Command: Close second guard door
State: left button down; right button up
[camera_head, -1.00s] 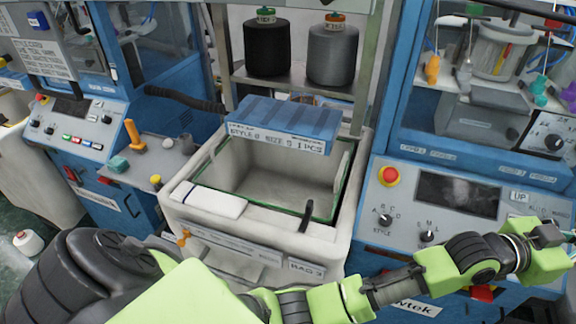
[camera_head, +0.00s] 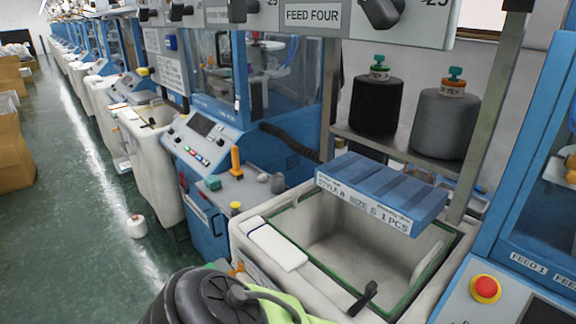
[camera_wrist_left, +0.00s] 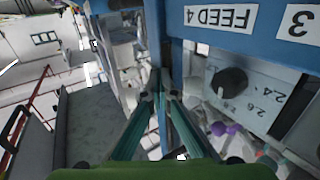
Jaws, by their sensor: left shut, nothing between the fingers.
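A machine guard door with a clear window in a blue frame (camera_head: 262,75) stands in the upper middle of the head view. Another blue-framed guard (camera_head: 548,190) is cut off at the right edge. I cannot tell which is the second door, or whether either is fully shut. In the left wrist view my left gripper (camera_wrist_left: 163,92) has its slim fingers together and empty. Blue framing with a FEED 4 label (camera_wrist_left: 220,17) is beyond and above it; contact cannot be told. My right gripper is out of view.
A white bin (camera_head: 265,262) with a blue STYLE A box (camera_head: 380,190) on it stands at front right. Yarn cones (camera_head: 376,105) sit on a shelf behind. A white cone (camera_head: 137,226) lies on the green floor. The aisle at left is clear.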

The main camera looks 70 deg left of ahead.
pick_arm(q)
jog(key=shift+w+a+r, duration=0.2)
jog(key=shift+r, duration=0.1)
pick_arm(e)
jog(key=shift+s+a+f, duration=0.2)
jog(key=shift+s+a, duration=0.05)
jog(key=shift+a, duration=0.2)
pick_arm(q)
jog(key=shift+r, duration=0.15)
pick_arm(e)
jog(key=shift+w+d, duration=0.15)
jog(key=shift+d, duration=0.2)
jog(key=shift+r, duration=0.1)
